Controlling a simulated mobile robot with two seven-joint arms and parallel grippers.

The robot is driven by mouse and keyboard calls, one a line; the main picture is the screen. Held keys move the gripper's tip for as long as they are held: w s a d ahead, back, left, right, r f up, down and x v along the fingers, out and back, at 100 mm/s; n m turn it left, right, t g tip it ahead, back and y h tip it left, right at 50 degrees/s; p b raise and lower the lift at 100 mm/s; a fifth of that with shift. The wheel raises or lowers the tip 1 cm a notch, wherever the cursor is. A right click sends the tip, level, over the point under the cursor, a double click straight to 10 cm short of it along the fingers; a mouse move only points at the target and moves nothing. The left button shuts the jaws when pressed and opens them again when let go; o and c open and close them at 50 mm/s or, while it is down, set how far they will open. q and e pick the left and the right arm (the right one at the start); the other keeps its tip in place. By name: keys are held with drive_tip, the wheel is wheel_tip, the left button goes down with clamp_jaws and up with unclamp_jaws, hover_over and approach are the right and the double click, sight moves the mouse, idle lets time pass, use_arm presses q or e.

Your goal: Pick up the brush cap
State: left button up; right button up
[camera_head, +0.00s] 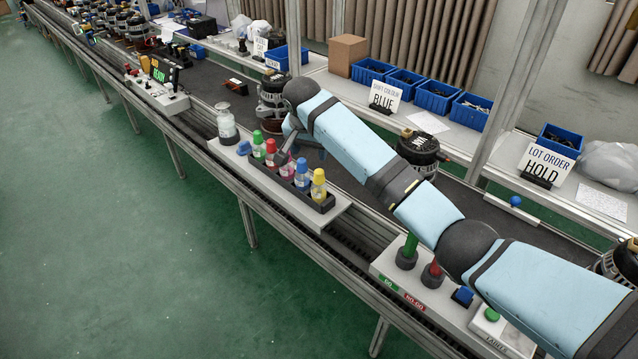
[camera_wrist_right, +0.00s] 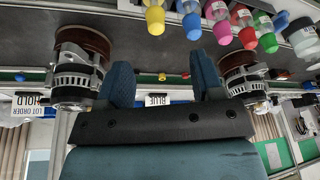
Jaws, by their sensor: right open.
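Several small bottles with coloured caps stand in a black rack (camera_head: 262,168) on a white board: green (camera_head: 258,138), red (camera_head: 271,146), magenta (camera_head: 283,158), blue (camera_head: 302,165) and yellow (camera_head: 318,176). The yellow (camera_wrist_right: 155,20), blue (camera_wrist_right: 192,27) and magenta (camera_wrist_right: 222,33) caps also show in the wrist view. I cannot tell which is the brush cap. A separate small blue piece (camera_head: 243,148) lies left of the rack. My left gripper is out of view.
A clear jar (camera_head: 227,125) stands left of the rack. Alternators (camera_head: 272,98) (camera_head: 418,150) sit on the dark belt behind. Green and red gauges (camera_head: 410,248) stand on a plate at right. Blue bins (camera_head: 436,96) and signs line the back shelf.

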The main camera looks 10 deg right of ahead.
sight(319, 170)
drive_tip(key=x, duration=0.4)
drive_tip(key=w+x, duration=0.1)
drive_tip(key=x, duration=0.1)
drive_tip(key=shift+d+f, duration=0.15)
drive_tip(key=shift+d, duration=0.3)
drive_tip(key=shift+d+b+x, duration=0.15)
drive_tip(key=shift+d+x, duration=0.05)
drive_tip(key=shift+x, duration=1.15)
drive_tip(key=shift+d+b+x, duration=0.15)
drive_tip(key=shift+x, duration=1.25)
drive_tip(key=shift+w, duration=0.1)
drive_tip(key=c, duration=1)
